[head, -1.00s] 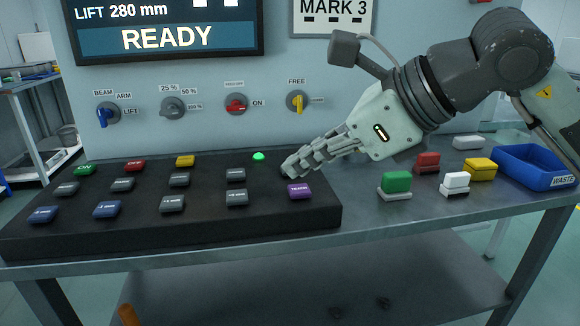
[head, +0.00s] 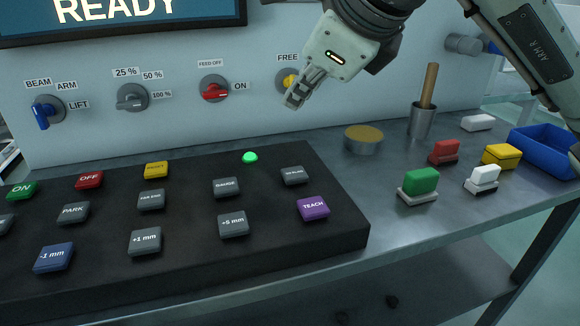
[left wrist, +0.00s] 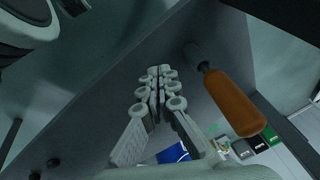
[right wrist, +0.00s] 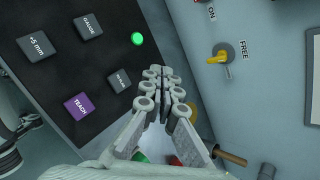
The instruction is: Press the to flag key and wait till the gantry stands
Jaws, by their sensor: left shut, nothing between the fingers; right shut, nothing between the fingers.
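The black key panel (head: 190,205) carries several labelled keys. The grey key (head: 294,175) at its back right seems to be the to flag key, though its label is too small to read surely; it also shows in the right wrist view (right wrist: 119,80). My right gripper (head: 294,98) is shut and empty, raised behind and above that key, near the FREE switch and apart from the panel. My left gripper (left wrist: 157,82) is shut and empty in the left wrist view, out of the head view. The display (head: 110,18) reads READY, partly cut off. I cannot make out the gantry.
A green lamp (head: 250,157) glows on the panel. The purple TEACH key (head: 313,208) sits in front of the grey key. The yellow FREE switch (right wrist: 221,54) is on the wall. Right of the panel stand a round tin (head: 364,139), several coloured blocks and a blue bin (head: 545,152).

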